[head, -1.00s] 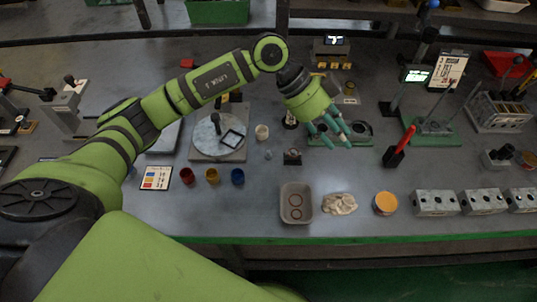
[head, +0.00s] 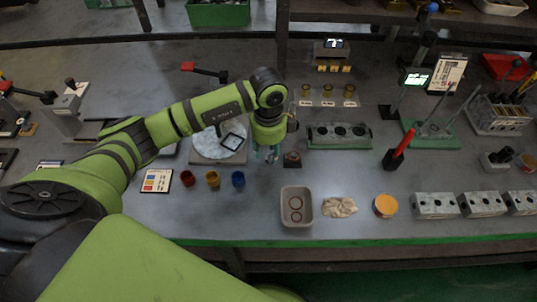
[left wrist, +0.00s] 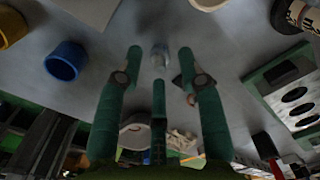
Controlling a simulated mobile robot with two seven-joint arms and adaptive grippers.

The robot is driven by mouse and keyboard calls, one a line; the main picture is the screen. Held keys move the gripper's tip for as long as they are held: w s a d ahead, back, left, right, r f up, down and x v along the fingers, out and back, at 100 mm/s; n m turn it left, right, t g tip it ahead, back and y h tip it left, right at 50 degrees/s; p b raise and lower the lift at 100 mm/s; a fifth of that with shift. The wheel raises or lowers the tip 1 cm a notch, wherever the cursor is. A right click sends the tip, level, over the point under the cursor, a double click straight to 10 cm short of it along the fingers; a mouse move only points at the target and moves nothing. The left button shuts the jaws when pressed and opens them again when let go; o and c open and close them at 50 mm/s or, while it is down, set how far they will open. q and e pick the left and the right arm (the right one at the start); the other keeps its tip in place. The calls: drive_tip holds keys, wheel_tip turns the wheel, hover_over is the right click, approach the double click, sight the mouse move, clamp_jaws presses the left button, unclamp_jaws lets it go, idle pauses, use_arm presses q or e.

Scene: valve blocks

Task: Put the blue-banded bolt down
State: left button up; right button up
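My left gripper (head: 266,155) points down at the bench, between the round plate and a small dark block. Its teal fingers show in the left wrist view (left wrist: 159,62), spread apart with gaps between them. A small pale grey-blue piece (left wrist: 159,56) stands between the fingertips there, with no finger clearly pressed on it. It may be the bolt, but I cannot make out a blue band. In the head view the fingers largely hide it. My right gripper is not in view.
Red (head: 188,178), yellow (head: 212,180) and blue (head: 238,179) cups stand left of the gripper. The dark block (head: 292,160) is close on its right. A grey tray (head: 296,218) with red rings lies in front. A valve block (head: 325,142) with three holes stands farther right.

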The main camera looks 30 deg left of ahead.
use_arm(q)
drive_tip(key=shift+f, duration=0.3)
clamp_jaws()
drive_tip(key=shift+r, duration=0.1)
